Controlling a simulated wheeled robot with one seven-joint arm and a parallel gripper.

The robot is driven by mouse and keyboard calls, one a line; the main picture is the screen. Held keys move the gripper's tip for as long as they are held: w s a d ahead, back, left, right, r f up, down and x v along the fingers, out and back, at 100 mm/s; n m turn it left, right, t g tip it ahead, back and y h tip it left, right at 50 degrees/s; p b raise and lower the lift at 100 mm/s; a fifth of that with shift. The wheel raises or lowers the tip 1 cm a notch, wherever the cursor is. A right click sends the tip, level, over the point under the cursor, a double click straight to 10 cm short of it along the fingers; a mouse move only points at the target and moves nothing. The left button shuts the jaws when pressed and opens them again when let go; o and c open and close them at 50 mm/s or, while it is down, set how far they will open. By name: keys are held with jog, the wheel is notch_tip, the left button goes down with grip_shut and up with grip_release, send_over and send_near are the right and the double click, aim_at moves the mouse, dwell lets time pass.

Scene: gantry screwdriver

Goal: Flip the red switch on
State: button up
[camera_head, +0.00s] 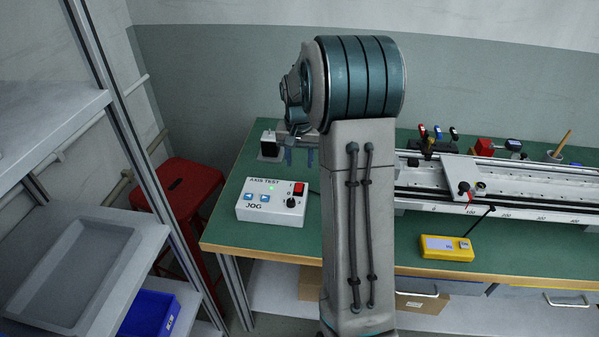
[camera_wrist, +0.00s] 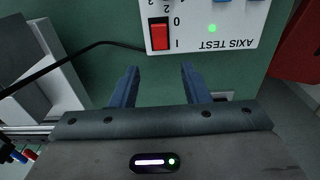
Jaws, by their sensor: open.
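The red switch (camera_head: 299,189) is a rocker in a black frame on the top right of the white control box (camera_head: 246,213) marked AXIS TEST and JOG. In the wrist view the red switch (camera_wrist: 159,36) shows upside down beside the marks 0 and I, on the box (camera_wrist: 222,40). I cannot tell which side of it is pressed. My gripper (camera_head: 299,159) is open and empty, behind the box in the head view. In the wrist view the two blue fingers of my gripper (camera_wrist: 159,67) point toward the switch, apart from it, one to each side of its line.
The box stands on a green bench (camera_head: 275,246), with a green lamp (camera_head: 271,187) lit and a black knob (camera_head: 291,202). A black cable (camera_wrist: 85,52) runs from the box. A linear rail (camera_head: 500,190) and a yellow device (camera_head: 447,248) lie to the right. A red stool (camera_head: 185,185) stands left.

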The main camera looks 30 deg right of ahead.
notch_tip(320, 180, up, 6)
jog(key=shift+s, duration=0.15)
jog(key=shift+a, duration=0.1)
dwell(0.4)
jog(key=s+a+r+n+t+p, duration=0.1)
jog(key=s+a+r+n+p, duration=0.15)
jog(key=s+a+r, duration=0.55)
jog(key=s+a+f+n, duration=0.1)
jog(key=s+a, duration=0.1)
jog(key=s, duration=0.3)
jog(key=s+a+n+p, duration=0.1)
jog(key=s+a, duration=0.2)
jog(key=s, duration=0.3)
jog(key=s+a+f+n+t, duration=0.1)
jog(key=s+a+n, duration=0.1)
jog(key=s, duration=0.4)
jog(key=shift+a+f+p, duration=0.3)
jog(key=shift+f+p, duration=0.05)
jog(key=shift+c, duration=0.3)
jog(key=shift+c, duration=0.3)
